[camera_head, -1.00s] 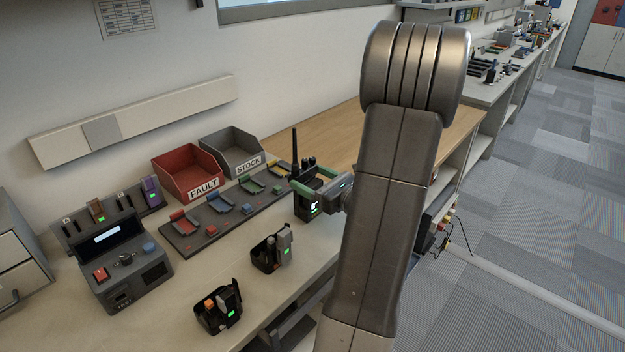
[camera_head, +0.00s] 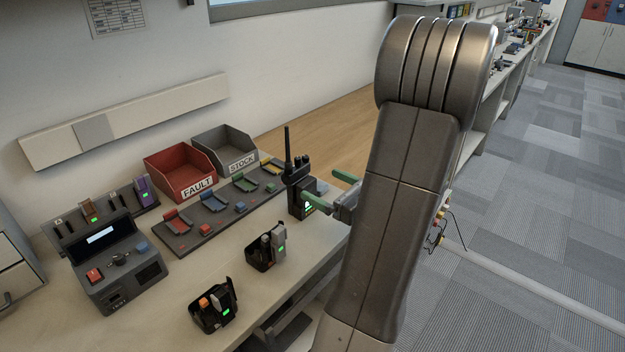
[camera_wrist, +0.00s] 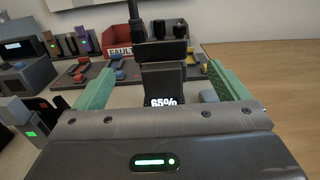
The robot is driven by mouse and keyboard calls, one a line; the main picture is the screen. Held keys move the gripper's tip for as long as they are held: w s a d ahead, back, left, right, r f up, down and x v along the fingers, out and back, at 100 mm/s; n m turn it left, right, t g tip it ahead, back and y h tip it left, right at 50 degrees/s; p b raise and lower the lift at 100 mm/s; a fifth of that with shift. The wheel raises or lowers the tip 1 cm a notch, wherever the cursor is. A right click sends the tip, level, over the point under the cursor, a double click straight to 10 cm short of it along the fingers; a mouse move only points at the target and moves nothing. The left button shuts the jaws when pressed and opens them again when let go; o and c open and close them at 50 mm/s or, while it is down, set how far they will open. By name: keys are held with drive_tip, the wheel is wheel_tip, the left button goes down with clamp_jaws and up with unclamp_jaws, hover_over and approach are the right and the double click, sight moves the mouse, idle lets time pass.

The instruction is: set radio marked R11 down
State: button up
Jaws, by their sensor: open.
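A black radio (camera_head: 297,180) with a tall antenna and knobs stands upright on the bench, right of the coloured cradles. Its screen reads 65% in the wrist view (camera_wrist: 164,88); I cannot read an R11 mark. My gripper (camera_head: 329,189) is open, with green fingers just to the right of the radio. In the wrist view the radio appears between the fingertips, with a gap on each side. The radio's foot is partly hidden by my gripper.
A red FAULT bin (camera_head: 180,172) and grey STOCK bin (camera_head: 225,150) stand behind the cradle strip (camera_head: 205,235). A tester (camera_head: 115,262) is at left. Two black holders with devices (camera_head: 265,250) (camera_head: 213,308) stand near the front edge. Wooden worktop behind is clear.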

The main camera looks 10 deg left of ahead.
drive_tip(key=shift+v, duration=2.65)
